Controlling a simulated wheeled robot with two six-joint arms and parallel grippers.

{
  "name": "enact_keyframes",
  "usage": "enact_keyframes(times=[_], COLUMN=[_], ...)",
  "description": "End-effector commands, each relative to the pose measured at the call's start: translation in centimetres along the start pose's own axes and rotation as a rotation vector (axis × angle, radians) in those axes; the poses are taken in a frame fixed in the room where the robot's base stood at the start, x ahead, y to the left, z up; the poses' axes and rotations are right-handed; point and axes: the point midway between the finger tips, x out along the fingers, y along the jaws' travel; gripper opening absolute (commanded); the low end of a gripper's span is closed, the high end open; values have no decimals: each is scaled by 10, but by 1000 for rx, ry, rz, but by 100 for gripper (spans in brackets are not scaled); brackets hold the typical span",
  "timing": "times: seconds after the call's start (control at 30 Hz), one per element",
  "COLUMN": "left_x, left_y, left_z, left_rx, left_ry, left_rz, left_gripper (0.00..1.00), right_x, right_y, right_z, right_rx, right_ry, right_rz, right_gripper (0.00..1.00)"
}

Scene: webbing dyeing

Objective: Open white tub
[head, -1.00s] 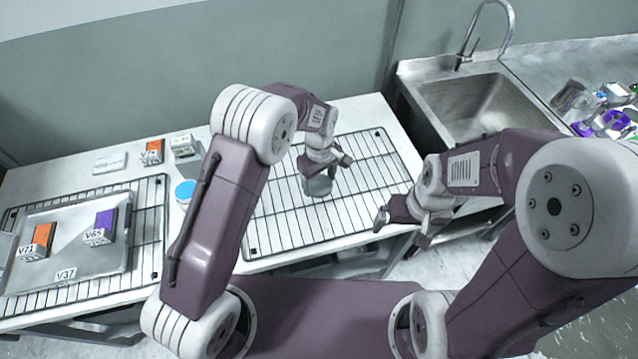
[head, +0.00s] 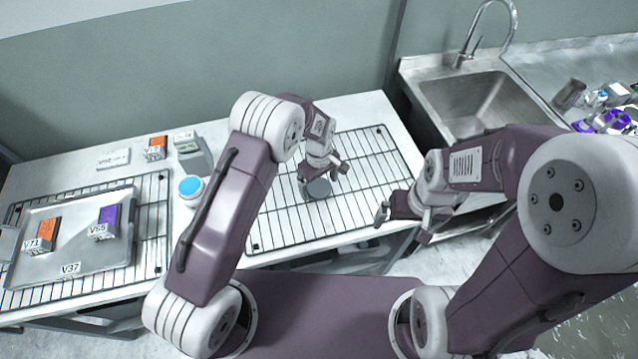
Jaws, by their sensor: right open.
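A small white tub with a blue lid (head: 190,188) stands upright on the white table, just left of my left arm's upper link, its lid on. My right gripper (head: 402,222) is open and empty, in front of the table's right end, far from the white tub.
The right wire rack (head: 375,152) is otherwise bare. On the left, a metal tray (head: 70,262) holds an orange box (head: 47,232) and a purple box (head: 108,218). More small boxes stand behind. A sink (head: 487,105) and a cluttered counter are at right.

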Motion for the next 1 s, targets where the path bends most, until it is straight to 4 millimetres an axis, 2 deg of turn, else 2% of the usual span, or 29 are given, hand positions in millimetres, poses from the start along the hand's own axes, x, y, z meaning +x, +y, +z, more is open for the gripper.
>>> enact_keyframes(times=[0.23,0.33,0.47,0.7,0.83,1.0], left_x=[-1,-8,-36,-97,-116,-124], left_y=[0,1,1,1,1,0], left_z=[0,0,-1,0,0,0], left_rx=[0,0,0,0,0,0], left_ry=[0,1,3,2,1,0], left_rz=[0,2,5,4,3,0], left_gripper=[91,91,91,91,91,91], right_x=[-1,-1,5,12,12,12], right_y=[0,0,0,0,0,0], right_z=[0,0,0,1,1,1], right_rx=[0,0,0,0,0,0], right_ry=[0,0,0,0,0,0], right_rz=[0,0,0,0,0,0], right_gripper=[100,100,100,100,100,100])
